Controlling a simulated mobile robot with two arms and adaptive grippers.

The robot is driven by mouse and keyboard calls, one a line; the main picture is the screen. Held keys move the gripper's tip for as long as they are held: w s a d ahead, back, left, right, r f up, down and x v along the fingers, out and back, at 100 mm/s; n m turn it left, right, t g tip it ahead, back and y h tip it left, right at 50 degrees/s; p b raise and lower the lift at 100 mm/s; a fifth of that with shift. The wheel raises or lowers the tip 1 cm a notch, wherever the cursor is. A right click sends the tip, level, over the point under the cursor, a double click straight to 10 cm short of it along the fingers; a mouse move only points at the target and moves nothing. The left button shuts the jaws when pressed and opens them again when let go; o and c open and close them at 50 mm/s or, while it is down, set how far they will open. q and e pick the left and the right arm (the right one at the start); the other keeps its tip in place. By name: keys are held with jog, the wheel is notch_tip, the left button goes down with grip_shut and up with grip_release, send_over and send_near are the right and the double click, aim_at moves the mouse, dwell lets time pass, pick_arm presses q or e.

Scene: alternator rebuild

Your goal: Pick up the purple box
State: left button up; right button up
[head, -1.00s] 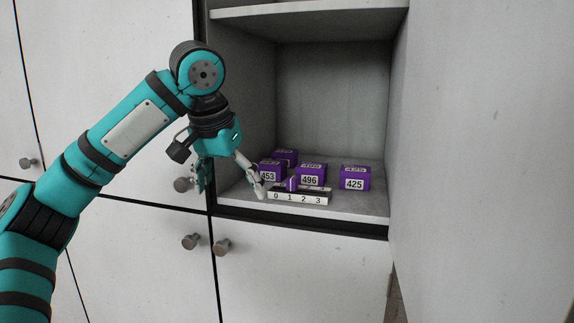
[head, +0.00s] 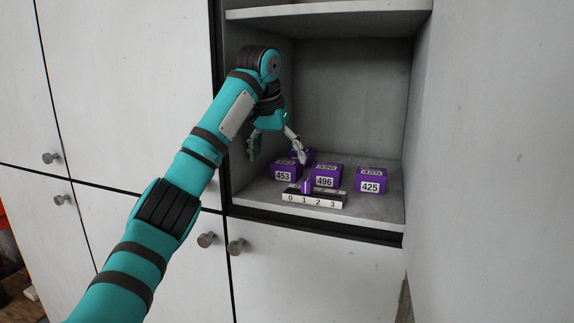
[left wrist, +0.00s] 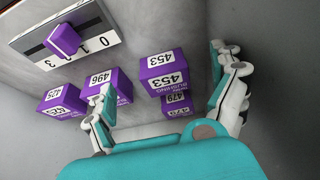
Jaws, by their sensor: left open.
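Several purple boxes with white number labels stand on the cupboard shelf. Box 453 (head: 285,165) is at the left, box 496 (head: 326,171) in the middle and box 425 (head: 371,176) at the right. Box 479 (left wrist: 177,104) is behind box 453 and mostly hidden in the head view. In the left wrist view, box 453 (left wrist: 163,71) lies between my fingers in the picture, and one finger overlaps box 496 (left wrist: 112,84). My left gripper (head: 276,156) is open and empty, above and around the left boxes; contact cannot be told. My right gripper is out of view.
A number strip (head: 314,199) marked 0 to 3 lies at the shelf's front edge, with a small purple block (head: 306,186) on it. The compartment has side walls and an upper shelf (head: 330,10). Free floor lies around box 425. Door knobs (head: 206,240) protrude below.

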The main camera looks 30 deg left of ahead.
aim_at(286, 162)
pick_arm(q)
jog(key=shift+w+f, duration=0.1)
jog(key=shift+w, duration=0.25)
jog(key=w+p, duration=0.2)
jog(key=shift+w+a, duration=0.35)
jog(key=shift+w, duration=0.05)
jog(key=shift+w+a+f+p, duration=0.1)
jog(key=shift+w+f+p, duration=0.15)
jog(key=shift+p, duration=0.3)
jog(key=p+x, duration=0.1)
jog(key=x, duration=0.2)
jog(key=shift+w+f, duration=0.1)
jog(key=shift+f, duration=0.25)
jog(key=shift+w+a+f, duration=0.1)
jog(key=shift+w+f, duration=0.15)
jog(key=shift+f, duration=0.25)
jog(key=shift+s+r, duration=0.1)
jog(key=shift+s, duration=0.05)
jog(key=c, duration=1.3)
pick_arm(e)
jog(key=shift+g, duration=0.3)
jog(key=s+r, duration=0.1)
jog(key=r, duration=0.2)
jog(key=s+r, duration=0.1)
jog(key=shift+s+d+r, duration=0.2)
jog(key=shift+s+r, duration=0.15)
